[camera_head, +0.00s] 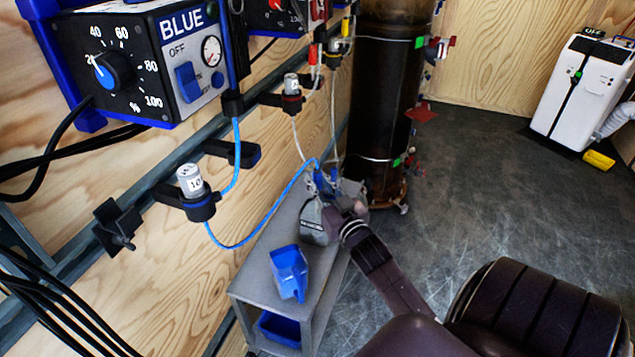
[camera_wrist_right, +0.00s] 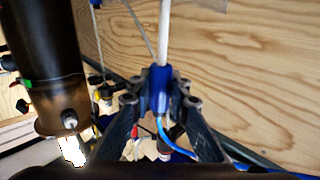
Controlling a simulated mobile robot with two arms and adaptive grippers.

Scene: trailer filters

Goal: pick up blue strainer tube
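The blue strainer tube (camera_head: 324,183) has a blue body with a thin blue hose curving from it to the left. In the right wrist view the blue body (camera_wrist_right: 158,88) stands upright between the fingertips, with a white tube rising from its top. My right gripper (camera_head: 335,198) is over the far end of the grey bench, close in front of the dark cylinder. In the wrist view the right gripper's fingers (camera_wrist_right: 160,104) press on both sides of the blue body. My left gripper is in neither view.
A blue open container (camera_head: 290,272) sits on the grey bench (camera_head: 255,272), with a blue bin (camera_head: 280,328) below. A tall dark cylinder (camera_head: 384,100) stands behind the gripper. The BLUE control box (camera_head: 150,65) is on the left wall.

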